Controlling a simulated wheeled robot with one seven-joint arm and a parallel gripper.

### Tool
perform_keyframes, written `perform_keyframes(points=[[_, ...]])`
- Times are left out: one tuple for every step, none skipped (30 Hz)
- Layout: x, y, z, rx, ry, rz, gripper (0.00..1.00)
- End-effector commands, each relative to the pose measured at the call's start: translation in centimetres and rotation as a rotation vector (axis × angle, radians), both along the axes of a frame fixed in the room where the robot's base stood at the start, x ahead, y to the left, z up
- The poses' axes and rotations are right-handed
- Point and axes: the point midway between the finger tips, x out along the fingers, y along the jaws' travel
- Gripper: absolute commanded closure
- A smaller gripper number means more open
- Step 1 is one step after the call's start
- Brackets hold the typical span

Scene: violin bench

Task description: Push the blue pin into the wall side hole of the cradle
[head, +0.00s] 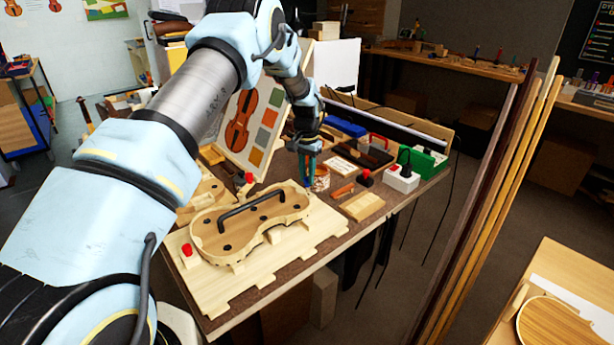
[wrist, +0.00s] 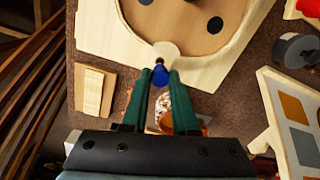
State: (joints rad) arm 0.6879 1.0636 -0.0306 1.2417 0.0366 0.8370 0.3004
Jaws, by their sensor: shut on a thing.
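The cradle (head: 262,224) is a pale wooden violin-shaped form with a raised wall, on a light board with stepped edges. Its floor has several dark round spots, and a black bar handle spans it. In the wrist view the cradle (wrist: 225,72) fills the top, and a small dark hole (wrist: 159,62) shows in a pale tab at its end. My gripper (wrist: 160,77) has green fingers shut on the blue pin (wrist: 161,76), whose tip lies just short of the dark hole. Whether they touch is unclear. In the head view my gripper (head: 307,187) is beyond the cradle's right end.
A speckled mug (head: 322,179) stands close beside my gripper. A wooden block (head: 362,207) lies to its right. A violin picture panel (head: 240,125) leans behind.

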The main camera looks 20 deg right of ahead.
Motion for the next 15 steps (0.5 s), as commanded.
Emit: perform_keyframes(points=[[-0.01, 0.01, 0.00, 0.000, 0.000, 0.000, 1.00], [-0.01, 0.01, 0.01, 0.000, 0.000, 0.000, 1.00], [-0.01, 0.01, 0.01, 0.000, 0.000, 0.000, 1.00], [-0.01, 0.01, 0.01, 0.000, 0.000, 0.000, 1.00], [-0.01, 0.01, 0.01, 0.000, 0.000, 0.000, 1.00], [-0.01, 0.01, 0.00, 0.000, 0.000, 0.000, 1.00], [-0.01, 0.01, -0.02, 0.000, 0.000, 0.000, 1.00], [-0.01, 0.01, -0.05, 0.000, 0.000, 0.000, 1.00], [-0.01, 0.01, -0.10, 0.000, 0.000, 0.000, 1.00], [-0.01, 0.00, -0.16, 0.000, 0.000, 0.000, 1.00], [-0.01, 0.00, -0.22, 0.000, 0.000, 0.000, 1.00], [-0.01, 0.00, -0.31, 0.000, 0.000, 0.000, 1.00], [-0.01, 0.00, -0.39, 0.000, 0.000, 0.000, 1.00], [-0.01, 0.00, -0.46, 0.000, 0.000, 0.000, 1.00], [-0.01, 0.00, -0.57, 0.000, 0.000, 0.000, 1.00]])
